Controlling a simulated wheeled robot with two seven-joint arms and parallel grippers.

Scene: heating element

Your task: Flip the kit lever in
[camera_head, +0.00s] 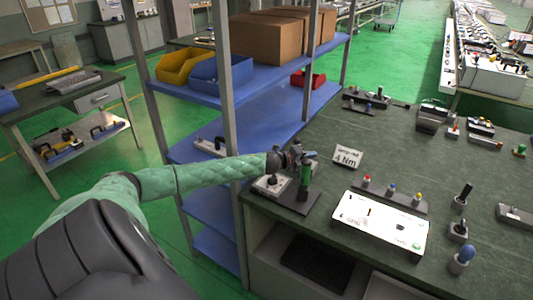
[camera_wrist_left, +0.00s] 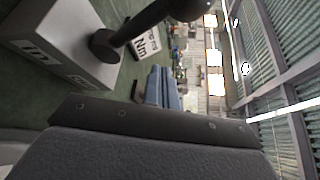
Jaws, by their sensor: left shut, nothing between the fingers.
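The kit (camera_head: 296,199) is a dark plate at the near left corner of the workbench. It carries a pale box with a black lever (camera_head: 272,180) and an upright green cylinder (camera_head: 305,178). In the left wrist view the pale box (camera_wrist_left: 62,30) shows a printed label, and the black lever (camera_wrist_left: 130,32) rises slanted from its round base toward the upper right. My left gripper (camera_head: 296,157) is shut and empty just above the kit, close to the lever and the green cylinder. I cannot tell whether it touches either. My right gripper is not in view.
A white "4 Nm" sign (camera_head: 347,157) stands behind the kit. A white panel (camera_head: 380,224) and a strip of coloured knobs (camera_head: 392,192) lie to the right. A blue-shelved rack (camera_head: 270,112) with posts stands close to the left of the bench, near my left arm.

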